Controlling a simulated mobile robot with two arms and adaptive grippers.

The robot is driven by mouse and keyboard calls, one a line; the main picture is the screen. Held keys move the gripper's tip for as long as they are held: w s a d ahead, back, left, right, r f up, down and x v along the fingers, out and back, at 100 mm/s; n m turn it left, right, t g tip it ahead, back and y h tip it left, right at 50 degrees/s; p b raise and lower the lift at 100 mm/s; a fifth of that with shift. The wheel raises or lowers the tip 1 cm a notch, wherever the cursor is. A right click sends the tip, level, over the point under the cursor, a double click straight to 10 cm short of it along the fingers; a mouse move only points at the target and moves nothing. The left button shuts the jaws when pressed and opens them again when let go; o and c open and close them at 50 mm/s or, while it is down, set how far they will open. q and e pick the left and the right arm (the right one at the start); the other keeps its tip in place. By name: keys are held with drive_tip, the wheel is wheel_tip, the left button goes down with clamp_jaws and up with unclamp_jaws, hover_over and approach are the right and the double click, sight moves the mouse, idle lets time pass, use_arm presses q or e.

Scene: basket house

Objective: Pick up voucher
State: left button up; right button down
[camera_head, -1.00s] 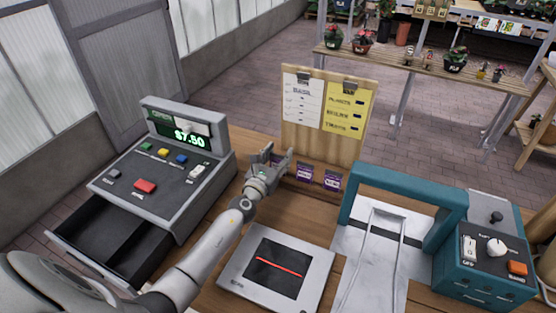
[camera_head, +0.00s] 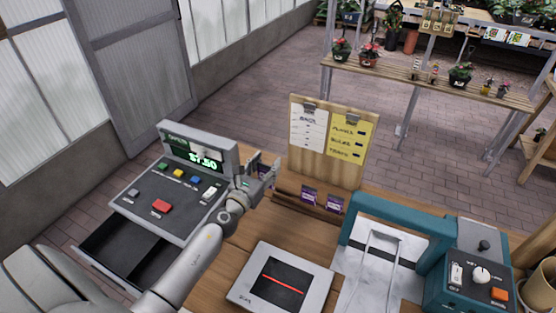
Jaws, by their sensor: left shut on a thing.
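My left gripper (camera_head: 262,180) is shut on a small purple voucher (camera_head: 262,165), held up between the cash register and the card rack. The fingers and the gripper hide part of that voucher. Two more purple vouchers, one here (camera_head: 309,194) and one to its right (camera_head: 333,203), stand in the wooden rack (camera_head: 288,190) at the foot of the price board. The rack's left end shows no card. My right gripper is not in view.
The cash register (camera_head: 178,190) with its open drawer is on the left. The price board (camera_head: 328,140) stands behind the rack. A flat scanner (camera_head: 243,292) lies in front, and a teal machine (camera_head: 470,280) stands at right.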

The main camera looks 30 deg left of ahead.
use_arm(q)
drive_tip(key=s+a+r, duration=0.2)
drive_tip(key=s, duration=0.4)
drive_tip(key=shift+s+a+r+b, duration=0.15)
drive_tip(key=shift+a+r+b, duration=0.25)
